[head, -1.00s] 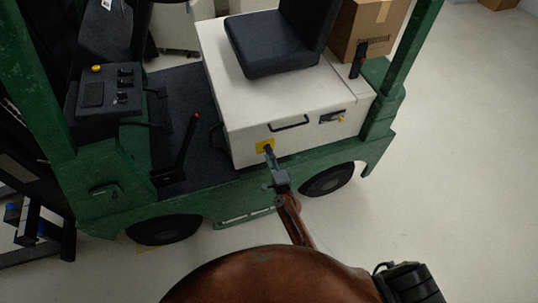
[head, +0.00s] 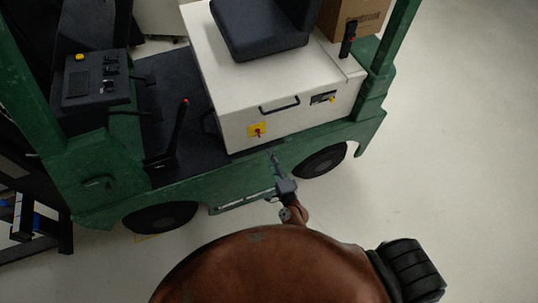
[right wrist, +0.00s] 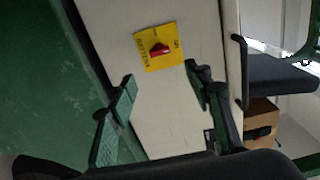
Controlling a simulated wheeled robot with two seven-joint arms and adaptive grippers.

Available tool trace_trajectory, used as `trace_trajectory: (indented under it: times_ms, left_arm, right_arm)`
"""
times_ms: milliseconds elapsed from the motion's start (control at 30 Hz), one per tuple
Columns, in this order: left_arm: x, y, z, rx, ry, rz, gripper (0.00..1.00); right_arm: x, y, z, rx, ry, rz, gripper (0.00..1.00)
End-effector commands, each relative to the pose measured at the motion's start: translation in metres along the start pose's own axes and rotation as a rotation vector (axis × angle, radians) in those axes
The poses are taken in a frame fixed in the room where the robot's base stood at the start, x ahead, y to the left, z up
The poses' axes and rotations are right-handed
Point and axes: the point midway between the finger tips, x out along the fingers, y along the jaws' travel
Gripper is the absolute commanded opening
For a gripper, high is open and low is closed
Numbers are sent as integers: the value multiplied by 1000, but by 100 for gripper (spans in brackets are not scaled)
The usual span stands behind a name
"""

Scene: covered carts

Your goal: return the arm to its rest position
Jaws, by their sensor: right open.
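My right gripper (head: 276,165) is in front of the green cart's side in the head view, with my brown arm behind it. In the right wrist view its two fingers (right wrist: 163,95) are spread apart with nothing between them. A yellow plate with a red switch (head: 257,131) is on the white box, up and left of the gripper in the head view. The switch (right wrist: 159,50) also shows in the right wrist view, beyond the fingertips and apart from them. My left gripper is not in view.
The green cart (head: 240,182) spans the scene, with a white box (head: 285,85), a black seat (head: 258,35) and a cardboard box (head: 352,18). A black lever with a red tip (head: 176,130) rises from its floor. Open pale floor (head: 460,150) lies to the right.

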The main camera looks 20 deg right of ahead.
Motion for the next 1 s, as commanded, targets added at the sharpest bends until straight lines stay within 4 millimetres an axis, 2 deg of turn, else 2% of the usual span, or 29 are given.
trace_trajectory:
  times_ms: [500,600,667,767,867,900,1000]
  left_arm:
    - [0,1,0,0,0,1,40]
    - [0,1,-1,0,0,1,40]
    - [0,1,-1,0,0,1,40]
    - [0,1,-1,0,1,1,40]
    - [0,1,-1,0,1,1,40]
    - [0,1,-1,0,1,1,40]
    - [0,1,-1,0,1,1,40]
  right_arm:
    - [0,1,0,-1,-1,1,46]
    - [-3,12,0,-25,-7,23,46]
    - [-8,31,0,-65,-18,57,46]
    - [-25,82,-1,-182,-54,151,46]
    - [-54,148,-3,-335,-116,275,46]
    - [-69,174,-5,-398,-146,325,46]
    - [-109,235,-12,-547,-228,446,46]
